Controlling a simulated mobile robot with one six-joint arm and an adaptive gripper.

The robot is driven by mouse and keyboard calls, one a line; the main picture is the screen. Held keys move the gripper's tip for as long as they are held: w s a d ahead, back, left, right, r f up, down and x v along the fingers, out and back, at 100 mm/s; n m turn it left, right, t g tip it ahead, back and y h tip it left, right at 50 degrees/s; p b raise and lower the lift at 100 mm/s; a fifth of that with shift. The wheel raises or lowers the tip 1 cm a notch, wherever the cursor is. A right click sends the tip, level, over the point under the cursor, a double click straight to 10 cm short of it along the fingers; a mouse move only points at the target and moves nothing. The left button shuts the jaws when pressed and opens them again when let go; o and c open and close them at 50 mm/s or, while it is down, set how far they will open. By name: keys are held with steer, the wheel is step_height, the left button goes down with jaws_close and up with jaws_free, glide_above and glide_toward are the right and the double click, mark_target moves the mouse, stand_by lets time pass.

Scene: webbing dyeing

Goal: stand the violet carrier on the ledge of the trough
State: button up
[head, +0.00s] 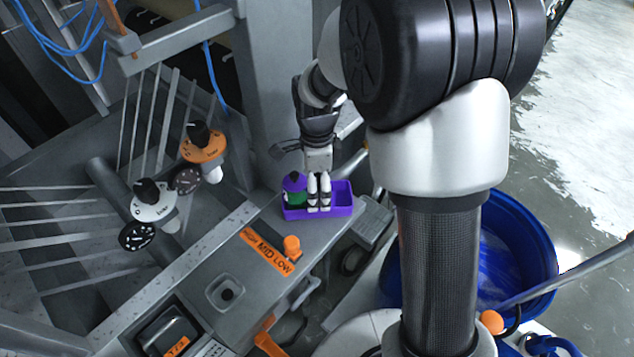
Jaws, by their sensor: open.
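The violet carrier (343,196) is an open, shallow box. It stands upright on the grey ledge (318,237) of the trough, near the ledge's far end. A small container with a violet top and green body (295,189) sits in its left part. The right part looks empty. My gripper (319,207) points down at the middle of the carrier, its fingers open and hiding that part. I cannot tell whether the fingers touch the carrier.
An orange knob (292,246) and a label strip (266,251) are on the ledge in front of the carrier. White (153,201) and orange (203,146) dials stand to the left by the pale webbing strips (60,221). A blue tub (522,250) is at the right.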

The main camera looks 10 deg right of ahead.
step_height(320, 180, up, 12)
steer(key=shift+f+p, duration=0.2)
steer(key=shift+p, duration=0.95)
steer(key=shift+s+r, duration=0.1)
steer(key=shift+r, duration=0.25)
steer(key=s+d+r+n+t, duration=0.1)
steer(key=s+r+n+t, duration=0.1)
steer(key=s+n, duration=0.8)
steer(key=s+d+r+n+t, duration=0.1)
steer(key=s+r+n+t, duration=0.1)
steer(key=s+r+n, duration=0.3)
steer(key=s+n, duration=0.4)
steer(key=s, duration=0.3)
steer(key=shift+s+d+r+n+t, duration=0.15)
steer(key=shift+d+r+n+t, duration=0.15)
steer(key=shift+d+n, duration=0.1)
steer(key=shift+f, duration=0.1)
step_height(320, 180, down, 9)
steer(key=b, duration=0.9)
